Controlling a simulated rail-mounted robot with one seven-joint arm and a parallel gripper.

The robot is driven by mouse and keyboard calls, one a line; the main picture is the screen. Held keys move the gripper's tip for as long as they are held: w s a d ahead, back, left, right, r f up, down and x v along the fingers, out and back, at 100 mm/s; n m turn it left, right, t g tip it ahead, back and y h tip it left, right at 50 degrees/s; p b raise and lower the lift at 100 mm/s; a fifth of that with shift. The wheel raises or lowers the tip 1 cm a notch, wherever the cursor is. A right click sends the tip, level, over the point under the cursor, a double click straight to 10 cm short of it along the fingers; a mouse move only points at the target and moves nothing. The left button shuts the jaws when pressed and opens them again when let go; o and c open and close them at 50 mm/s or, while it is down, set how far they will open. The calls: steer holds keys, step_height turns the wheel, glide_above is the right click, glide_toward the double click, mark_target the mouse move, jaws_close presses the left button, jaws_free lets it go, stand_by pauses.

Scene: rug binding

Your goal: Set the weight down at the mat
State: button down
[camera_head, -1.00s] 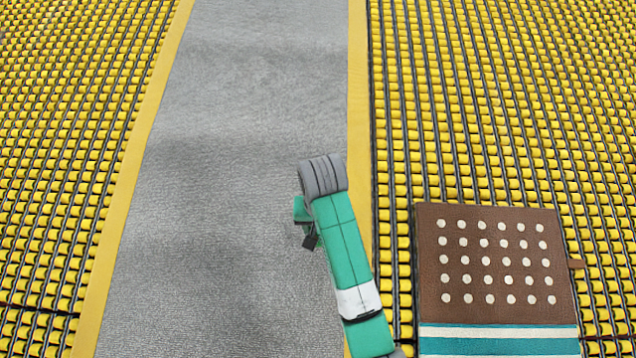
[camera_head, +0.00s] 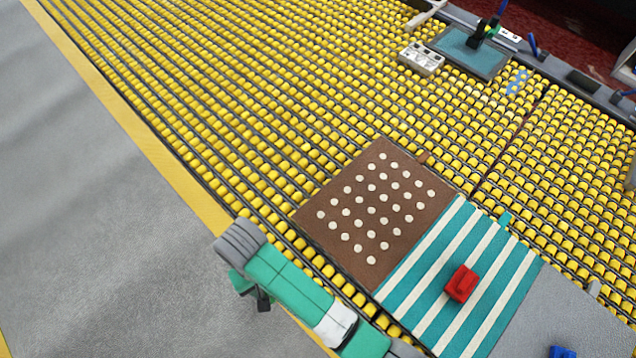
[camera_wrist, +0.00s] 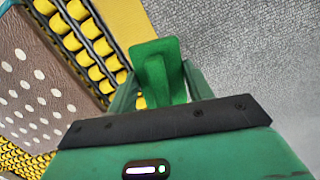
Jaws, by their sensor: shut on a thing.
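My gripper (camera_wrist: 160,84) is shut on a green block-like piece (camera_wrist: 154,62), which I take as the weight. In the wrist view it stands up between the two green fingers, over grey cloth and yellow edging. In the head view my gripper (camera_head: 256,294) is small and partly hidden by my arm, left of a brown mat with cream dots (camera_head: 349,206). The held piece is not clear there. A teal-and-white striped mat (camera_head: 425,272) adjoins the brown one. The brown mat also shows at the left of the wrist view (camera_wrist: 42,62). Which mat is meant, I cannot tell.
A red block (camera_head: 461,284) lies on the striped mat. A grey panel (camera_head: 560,310) with a blue block (camera_head: 562,352) adjoins it. Yellow rollers (camera_head: 250,100) surround the mats. A tray (camera_head: 476,58) and a white block (camera_head: 421,58) are at the back. The brown mat is bare.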

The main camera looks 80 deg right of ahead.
steer(key=s+d+m+p, duration=0.2)
steer(key=s+d+m, duration=0.1)
steer(key=s, duration=0.5)
steer(key=s+d+m+t+p, duration=0.1)
steer(key=s+d+m+p, duration=0.2)
steer(key=s, duration=0.6)
steer(key=s+d+m+p, duration=0.3)
steer(key=s+d+m, duration=0.2)
steer(key=s+d, duration=0.2)
steer(key=shift+s+r+t, duration=0.15)
steer(key=shift+s+r, duration=0.05)
steer(key=shift+s, duration=0.3)
steer(key=shift+s+r+t, duration=0.15)
steer(key=shift+s+r, duration=0.05)
steer(key=shift+s, duration=0.25)
steer(key=b, duration=0.2)
glide_above(372, 211)
steer(key=shift+s+f+y, duration=0.1)
steer(key=shift+f+y, duration=0.2)
steer(key=shift+f, duration=0.45)
steer(key=shift+d+f+b, duration=0.2)
steer(key=shift+f+b, duration=0.15)
steer(key=shift+d+f, duration=0.1)
steer(key=shift+f, duration=1.3)
steer(key=shift+f+b, duration=0.1)
steer(key=shift+b, duration=0.25)
steer(key=c, duration=0.6)
jaws_free()
steer(key=shift+f, duration=0.1)
